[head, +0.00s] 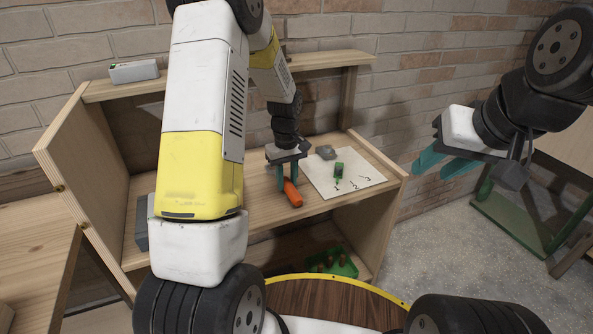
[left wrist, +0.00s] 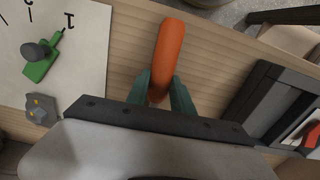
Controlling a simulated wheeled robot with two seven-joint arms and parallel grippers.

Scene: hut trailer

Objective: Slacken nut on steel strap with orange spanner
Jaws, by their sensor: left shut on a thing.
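The orange spanner (head: 293,193) shows as a thick orange handle over the wooden shelf board. In the left wrist view its handle (left wrist: 167,55) points away from my palm. My left gripper (head: 287,177) is shut on its near end, and the teal fingers (left wrist: 166,92) hide the spanner's head. A green piece (head: 339,172) is on a white sheet numbered 1, 2, 3; in the left wrist view it carries a grey knob (left wrist: 38,53). I cannot make out a steel strap or nut for certain. My right gripper (head: 432,174) is open and empty in the air at right.
The white sheet (head: 368,174) lies at the board's right end, with a grey lump (head: 325,152) at its back edge. A green tray (head: 347,269) with brown pieces stands on the lower shelf. A dark grey frame (left wrist: 272,98) lies right in the left wrist view. A brick wall stands behind.

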